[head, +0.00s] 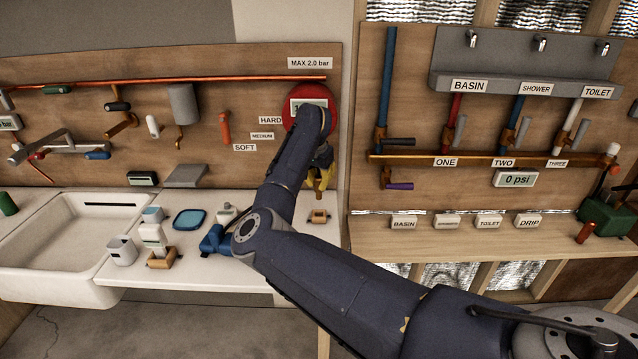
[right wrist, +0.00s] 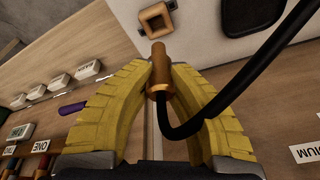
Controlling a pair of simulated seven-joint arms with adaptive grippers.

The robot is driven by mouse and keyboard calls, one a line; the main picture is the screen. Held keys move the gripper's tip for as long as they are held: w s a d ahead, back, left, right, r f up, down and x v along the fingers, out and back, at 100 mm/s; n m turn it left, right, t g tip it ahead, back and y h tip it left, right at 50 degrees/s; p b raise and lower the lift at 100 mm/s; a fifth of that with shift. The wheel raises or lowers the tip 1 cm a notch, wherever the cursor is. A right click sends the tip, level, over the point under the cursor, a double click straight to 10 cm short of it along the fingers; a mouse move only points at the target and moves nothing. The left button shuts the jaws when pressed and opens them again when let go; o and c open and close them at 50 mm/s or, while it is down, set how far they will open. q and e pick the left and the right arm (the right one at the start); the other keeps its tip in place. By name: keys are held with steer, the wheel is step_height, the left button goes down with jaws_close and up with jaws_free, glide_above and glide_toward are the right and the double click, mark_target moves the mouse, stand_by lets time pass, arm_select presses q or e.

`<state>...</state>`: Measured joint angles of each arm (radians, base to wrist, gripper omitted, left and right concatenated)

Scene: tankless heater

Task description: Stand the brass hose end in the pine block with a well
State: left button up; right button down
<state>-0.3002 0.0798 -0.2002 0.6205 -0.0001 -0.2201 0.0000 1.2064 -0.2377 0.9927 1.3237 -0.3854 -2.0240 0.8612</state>
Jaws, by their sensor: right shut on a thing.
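My right gripper (head: 319,187) is over the right end of the white counter, its yellow fingers partly hidden behind my arm. In the right wrist view the gripper (right wrist: 160,82) is shut on the brass hose end (right wrist: 160,60), a copper-coloured cylinder with a black hose (right wrist: 215,105) trailing from it. The pine block with a well (right wrist: 157,19) lies beyond the fingertips, apart from the hose end. In the head view the pine block (head: 319,216) sits on the counter just below the gripper. The hose end is not clear there. My left gripper is not in view.
A white sink (head: 75,230) is at the left. Bottles (head: 152,236), a blue dish (head: 188,219) and another wooden block (head: 161,260) stand on the counter. A red disc gauge (head: 325,96) is on the wall behind my arm. A wooden bench (head: 440,242) is to the right.

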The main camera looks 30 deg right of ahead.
mark_target(318, 197)
steer(key=shift+f, duration=2.55)
steer(key=shift+f, duration=1.6)
steer(key=c, duration=1.7)
jaws_free()
steer(key=o, duration=0.7)
